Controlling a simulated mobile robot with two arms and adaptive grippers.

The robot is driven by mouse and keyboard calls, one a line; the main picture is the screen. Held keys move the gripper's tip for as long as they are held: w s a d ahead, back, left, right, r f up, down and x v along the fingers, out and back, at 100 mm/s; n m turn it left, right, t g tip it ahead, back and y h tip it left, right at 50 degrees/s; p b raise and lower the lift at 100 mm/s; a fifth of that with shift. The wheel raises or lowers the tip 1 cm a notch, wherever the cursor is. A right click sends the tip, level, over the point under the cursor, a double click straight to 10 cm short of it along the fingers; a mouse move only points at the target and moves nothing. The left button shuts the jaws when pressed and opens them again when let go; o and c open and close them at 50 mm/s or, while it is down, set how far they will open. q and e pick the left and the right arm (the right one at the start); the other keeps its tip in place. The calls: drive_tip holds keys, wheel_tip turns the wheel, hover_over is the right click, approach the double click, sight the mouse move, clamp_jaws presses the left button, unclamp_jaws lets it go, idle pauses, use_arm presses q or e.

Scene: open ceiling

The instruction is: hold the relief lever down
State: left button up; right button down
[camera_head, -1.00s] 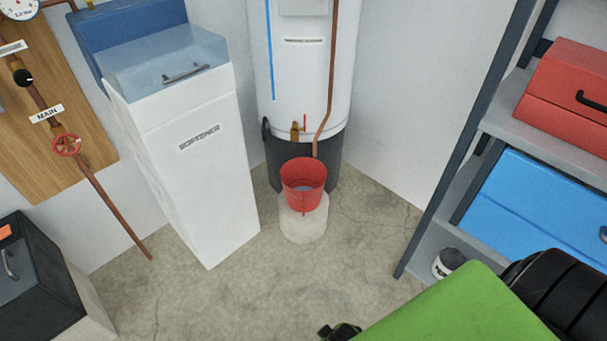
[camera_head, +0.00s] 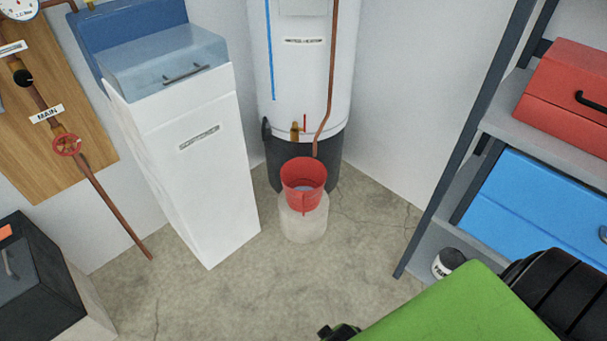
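A white water heater tank (camera_head: 305,75) stands at the back with a dark base. A small brass valve with a red lever (camera_head: 304,122) sits low on its front; I cannot tell whether this is the relief lever. No other lever on the tank is visible, and its top is cut off. A copper pipe (camera_head: 328,90) runs down the tank's front and ends above a red bucket (camera_head: 303,186). My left gripper is not in view. A small dark piece at the bottom edge, beside my green arm part, may belong to my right gripper; its fingers cannot be made out.
The bucket stands on a pale round block (camera_head: 303,222). A white softener cabinet (camera_head: 190,165) is left of the tank. A wooden board (camera_head: 75,165) carries a gauge and red valve wheel. A shelf (camera_head: 425,245) with red and blue boxes stands right. The middle floor is clear.

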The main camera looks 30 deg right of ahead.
drive_tip(key=shift+s+b+x, duration=0.15)
drive_tip(key=shift+s+x, duration=0.05)
drive_tip(key=shift+x, duration=0.7)
drive_tip(key=shift+s+b+x, duration=0.15)
drive_tip(key=shift+s+x, duration=0.1)
drive_tip(key=shift+x, duration=0.65)
drive_tip(key=shift+s+b+x, duration=0.15)
drive_tip(key=shift+s+x, duration=0.05)
drive_tip(key=shift+x, duration=0.7)
idle(5.3)
